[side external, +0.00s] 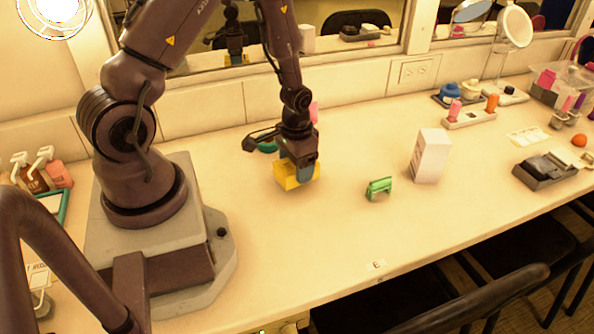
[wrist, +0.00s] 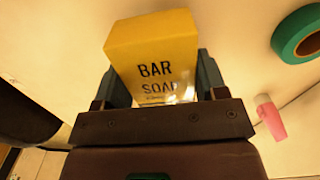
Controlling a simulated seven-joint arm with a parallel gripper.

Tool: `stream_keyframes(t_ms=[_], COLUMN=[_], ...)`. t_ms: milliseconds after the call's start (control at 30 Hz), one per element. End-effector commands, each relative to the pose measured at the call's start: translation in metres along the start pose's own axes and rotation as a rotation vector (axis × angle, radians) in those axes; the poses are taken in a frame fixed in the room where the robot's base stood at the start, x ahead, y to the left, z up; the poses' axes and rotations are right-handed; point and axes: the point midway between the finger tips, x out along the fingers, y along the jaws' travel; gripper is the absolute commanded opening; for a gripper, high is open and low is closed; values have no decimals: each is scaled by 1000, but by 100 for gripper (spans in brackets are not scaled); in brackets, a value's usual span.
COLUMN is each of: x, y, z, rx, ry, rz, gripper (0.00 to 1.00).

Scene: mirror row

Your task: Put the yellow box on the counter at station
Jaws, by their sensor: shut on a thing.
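The yellow box (side external: 292,174) is in my gripper (side external: 299,171) over the counter (side external: 300,235). In the wrist view the yellow box (wrist: 152,45) reads "BAR SOAP" and sits between the two fingers of my gripper (wrist: 157,90), which are shut on its sides. In the side view the fingers partly cover the box. It looks close to the counter, and I cannot tell whether it touches. A small label (side external: 376,265) marked with what looks like an E lies at the counter's front edge.
A green clip-like object (side external: 379,188) and a white carton (side external: 430,156) stand to the right of my gripper. A green tape roll (wrist: 300,36) and a pink object (wrist: 271,118) are close by. The counter's front middle is clear. A chair (side external: 470,305) stands before it.

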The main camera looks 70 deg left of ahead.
Motion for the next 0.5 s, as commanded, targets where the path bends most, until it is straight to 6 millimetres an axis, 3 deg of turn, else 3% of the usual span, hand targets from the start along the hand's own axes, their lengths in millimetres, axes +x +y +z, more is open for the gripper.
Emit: stream_keyframes(t_ms=[167, 500], x=[20, 22], y=[0, 0], z=[0, 0], rx=[0, 0], ry=[-1, 0], rz=[0, 0], gripper=[41, 41])
